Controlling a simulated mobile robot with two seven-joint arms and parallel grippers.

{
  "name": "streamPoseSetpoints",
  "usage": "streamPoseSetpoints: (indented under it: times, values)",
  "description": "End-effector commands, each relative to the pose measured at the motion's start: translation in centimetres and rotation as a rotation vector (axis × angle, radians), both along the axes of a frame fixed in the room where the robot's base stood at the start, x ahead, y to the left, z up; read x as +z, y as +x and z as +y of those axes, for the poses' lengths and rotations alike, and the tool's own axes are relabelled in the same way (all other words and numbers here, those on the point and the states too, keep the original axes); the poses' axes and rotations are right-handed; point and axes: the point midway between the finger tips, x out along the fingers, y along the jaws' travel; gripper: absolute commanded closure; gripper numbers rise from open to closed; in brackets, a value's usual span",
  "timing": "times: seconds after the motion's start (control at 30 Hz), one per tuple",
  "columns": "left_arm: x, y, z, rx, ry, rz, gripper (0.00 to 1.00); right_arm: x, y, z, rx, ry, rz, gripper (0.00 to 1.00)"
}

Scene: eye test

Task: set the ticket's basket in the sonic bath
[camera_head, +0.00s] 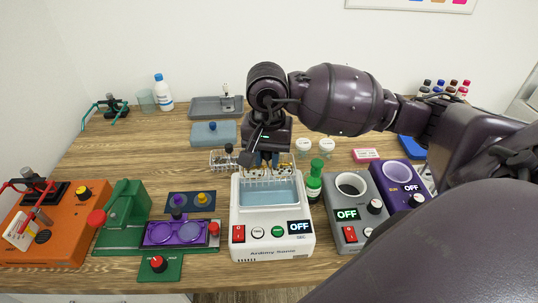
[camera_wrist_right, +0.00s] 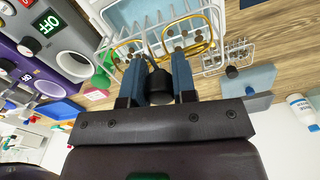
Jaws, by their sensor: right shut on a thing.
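The sonic bath (camera_head: 271,215) is a white box with a pale blue tank and a display reading OFF. No readable ticket shows.
A green bottle (camera_head: 314,181) stands close to the bath's right side. Grey (camera_head: 348,213) and purple (camera_head: 399,185) units lie beyond it. A green press (camera_head: 126,215) and an orange unit (camera_head: 45,242) stand left. Bare table lies behind the press.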

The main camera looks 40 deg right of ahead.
Motion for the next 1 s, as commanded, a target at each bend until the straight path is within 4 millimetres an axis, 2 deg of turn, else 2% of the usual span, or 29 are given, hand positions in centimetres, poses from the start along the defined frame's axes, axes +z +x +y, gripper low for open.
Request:
streamPoseSetpoints:
  times: [0.4, 1.0]
  values:
    - [-1.4, 0.2, 0.0, -0.003, 0.001, 0.001, 0.57, -3.0, 0.0, 0.0, 0.001, 0.001, 0.002, 1.00]
    - [-6.7, -1.0, 0.0, -0.002, 0.000, 0.048, 0.57, -7.6, 0.0, 0.0, 0.000, -0.001, 0.004, 1.00]
